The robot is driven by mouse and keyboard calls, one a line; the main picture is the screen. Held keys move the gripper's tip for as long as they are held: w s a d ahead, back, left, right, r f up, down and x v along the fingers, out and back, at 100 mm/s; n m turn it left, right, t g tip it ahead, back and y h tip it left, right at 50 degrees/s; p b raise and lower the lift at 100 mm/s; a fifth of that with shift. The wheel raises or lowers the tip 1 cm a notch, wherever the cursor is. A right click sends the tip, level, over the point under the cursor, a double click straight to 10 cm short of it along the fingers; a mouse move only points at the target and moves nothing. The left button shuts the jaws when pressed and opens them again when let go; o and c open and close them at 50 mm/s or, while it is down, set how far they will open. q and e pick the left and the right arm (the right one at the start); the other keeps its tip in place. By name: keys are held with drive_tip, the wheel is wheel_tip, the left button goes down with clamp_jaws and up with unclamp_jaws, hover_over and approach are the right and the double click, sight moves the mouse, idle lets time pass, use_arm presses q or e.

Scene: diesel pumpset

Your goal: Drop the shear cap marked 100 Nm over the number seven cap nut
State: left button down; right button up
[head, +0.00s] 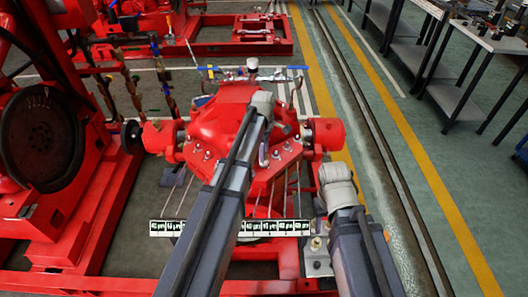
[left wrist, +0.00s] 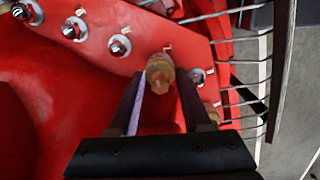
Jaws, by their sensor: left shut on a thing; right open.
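In the left wrist view my left gripper (left wrist: 160,85) is shut on a brass-coloured cap (left wrist: 160,68), seen nearly end-on. It is over the red flange, in line with a row of cap nuts; I cannot tell whether the cap touches a nut. Its marking is not readable. Silver cap nuts (left wrist: 118,46) with small tags sit along the flange; their numbers are too small to read, so I cannot pick out number seven. In the head view my left arm covers its gripper and the cap. My right arm's wrist hides the right jaws.
The red pump housing (head: 218,112) stands in the middle. A strip of white labels (head: 278,227) lies in front of it. A small plate (head: 318,262) with brass fittings is beside my right arm. A dark flywheel (head: 45,140) is at left.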

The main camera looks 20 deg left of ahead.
use_arm(q)
drive_tip(key=shift+f+b, duration=0.5)
drive_tip(key=shift+f, duration=0.1)
drive_tip(key=shift+c, duration=1.4)
unclamp_jaws()
drive_tip(key=shift+r, duration=0.15)
wheel_tip(320, 180, up, 8)
drive_tip(key=p, duration=0.8)
drive_tip(key=shift+f, duration=0.2)
wheel_tip(320, 180, up, 7)
drive_tip(key=p, duration=0.7)
